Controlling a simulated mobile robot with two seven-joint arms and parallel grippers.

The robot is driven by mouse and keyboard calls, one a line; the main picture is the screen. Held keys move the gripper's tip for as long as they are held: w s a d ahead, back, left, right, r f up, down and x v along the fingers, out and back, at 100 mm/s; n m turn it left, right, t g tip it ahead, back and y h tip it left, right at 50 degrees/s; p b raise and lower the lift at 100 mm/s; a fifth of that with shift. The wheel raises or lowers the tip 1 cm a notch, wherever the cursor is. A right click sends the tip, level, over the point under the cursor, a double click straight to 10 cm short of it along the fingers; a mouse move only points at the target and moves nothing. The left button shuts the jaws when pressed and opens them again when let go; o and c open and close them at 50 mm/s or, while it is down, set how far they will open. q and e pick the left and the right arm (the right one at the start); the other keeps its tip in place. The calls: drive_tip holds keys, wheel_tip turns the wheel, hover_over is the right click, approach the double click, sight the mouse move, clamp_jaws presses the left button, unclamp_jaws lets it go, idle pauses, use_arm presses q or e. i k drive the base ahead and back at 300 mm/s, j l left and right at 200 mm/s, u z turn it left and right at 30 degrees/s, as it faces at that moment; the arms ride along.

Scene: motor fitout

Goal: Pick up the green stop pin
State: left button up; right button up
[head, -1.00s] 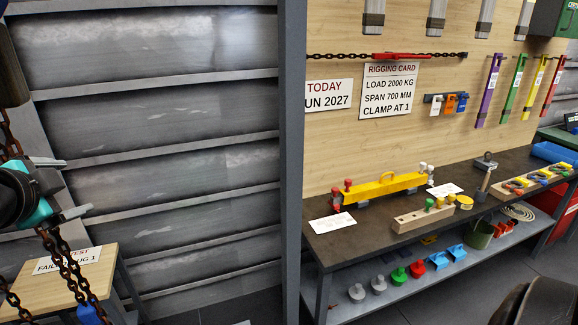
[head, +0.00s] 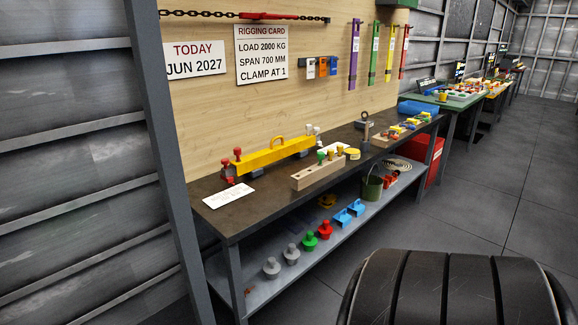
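The pins' lower parts are hidden in the block. A yellow beam (head: 262,158) with red-headed pieces at its left end lies behind the block. Neither of my grippers is in view now.
The workbench (head: 236,217) has a clear front left part with a white card (head: 229,195). The lower shelf (head: 262,293) holds several coloured weights. A large dark ribbed object (head: 450,290) fills the lower right. Open floor (head: 480,200) lies right of the bench.

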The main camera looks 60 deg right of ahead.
sight(320, 154)
drive_tip(key=z, duration=1.4)
